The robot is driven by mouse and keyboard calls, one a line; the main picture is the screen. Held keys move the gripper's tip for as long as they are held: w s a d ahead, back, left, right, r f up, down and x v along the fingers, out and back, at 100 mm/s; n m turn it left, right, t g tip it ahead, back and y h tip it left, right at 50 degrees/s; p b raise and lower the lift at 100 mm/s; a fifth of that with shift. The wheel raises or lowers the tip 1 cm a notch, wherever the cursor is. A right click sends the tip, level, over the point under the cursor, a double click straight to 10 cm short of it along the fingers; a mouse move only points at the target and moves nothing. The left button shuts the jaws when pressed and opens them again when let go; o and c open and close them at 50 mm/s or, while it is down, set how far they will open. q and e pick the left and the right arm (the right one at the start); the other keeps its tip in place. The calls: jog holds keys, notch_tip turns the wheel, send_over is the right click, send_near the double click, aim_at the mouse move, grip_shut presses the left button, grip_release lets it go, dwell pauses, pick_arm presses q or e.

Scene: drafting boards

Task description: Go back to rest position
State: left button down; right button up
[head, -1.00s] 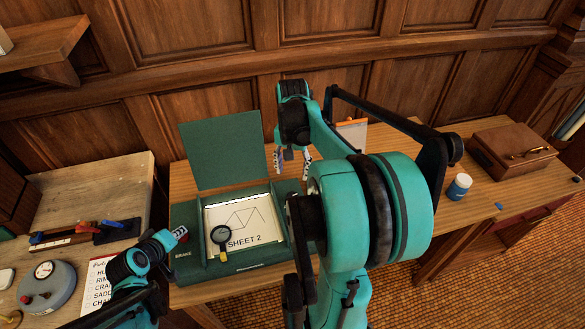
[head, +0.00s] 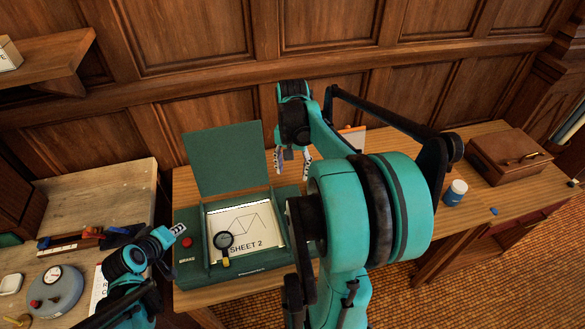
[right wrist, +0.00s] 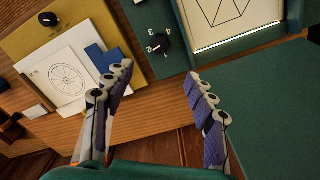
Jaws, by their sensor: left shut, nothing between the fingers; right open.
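My right gripper (head: 293,160) is raised over the back of the desk, right of the green box's open lid. In the right wrist view its fingers (right wrist: 160,95) are spread apart, with nothing between them. My left gripper (head: 176,231) is at the lower left, near the front left corner of the green box (head: 190,268); its fingers are together and hold nothing. My right arm covers part of the desk behind it.
The open green box holds a sheet marked SHEET 2 (head: 258,222) with a magnifier (head: 223,242) on it. A blue-and-white jar (head: 455,192) and a brown case (head: 507,157) stand at the right. A round gauge (head: 55,290) is at the left. The right wrist view shows a wheel drawing (right wrist: 67,78).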

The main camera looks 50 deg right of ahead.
pick_arm(q)
jog(key=shift+r, duration=0.5)
pick_arm(e)
jog(key=shift+r, duration=0.3)
pick_arm(q)
jog(key=s+a+r+t+y+b, duration=0.1)
jog(key=s+a+r+y, duration=0.15)
jog(key=a, duration=0.55)
jog(key=s+a+r+y+b, duration=0.1)
jog(key=a+r, duration=0.3)
jog(key=a, duration=0.4)
jog(key=s+a+n+y+b, duration=0.1)
jog(key=s+a+y+b, duration=0.1)
jog(key=s+a, duration=1.1)
jog(key=a+y, duration=0.1)
jog(key=a, duration=0.2)
jog(key=shift+t+y, duration=0.3)
jog(key=shift+y, duration=0.05)
pick_arm(e)
jog(key=a+f+n+t, duration=0.1)
jog(key=a+n+t, duration=0.2)
jog(key=a+n, duration=0.4)
jog(key=s+a+f+n+t, duration=0.1)
jog(key=a+n+t, duration=0.3)
jog(key=a, duration=1.7)
jog(key=f+n, duration=0.1)
jog(key=n, duration=0.1)
jog(key=shift+a+f+n, duration=0.2)
jog(key=shift+a+n, duration=0.15)
jog(key=shift+n, duration=0.05)
